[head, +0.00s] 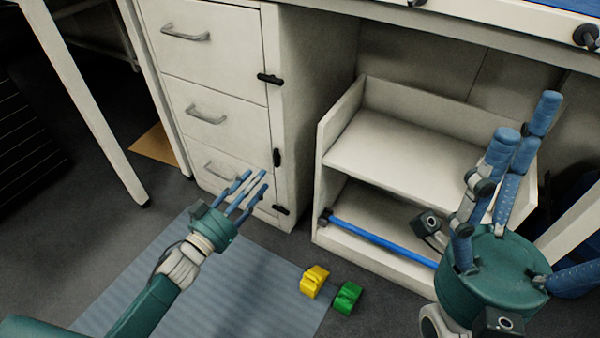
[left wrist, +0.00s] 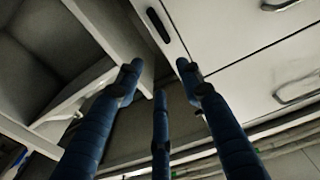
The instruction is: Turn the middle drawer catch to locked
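A white cabinet (head: 310,85) stands ahead with three stacked drawers, each with a metal handle. Black catches sit along its right edge. The middle drawer catch (head: 277,157) stands upright, while the top catch (head: 270,79) and bottom catch (head: 281,210) lie across. My left gripper (head: 250,182) is open and empty, its three blue fingers in front of the bottom drawer (head: 218,162), left of and below the middle catch. In the left wrist view a black catch (left wrist: 157,25) shows beyond the spread fingers (left wrist: 160,85). My right gripper (head: 520,150) is open and empty at the right.
A low white shelf unit (head: 400,155) stands right of the cabinet, with a blue bar (head: 380,240) across its lower front. A yellow block (head: 314,281) and a green block (head: 347,298) lie near a grey-blue mat (head: 260,290). A white table leg (head: 85,100) stands left.

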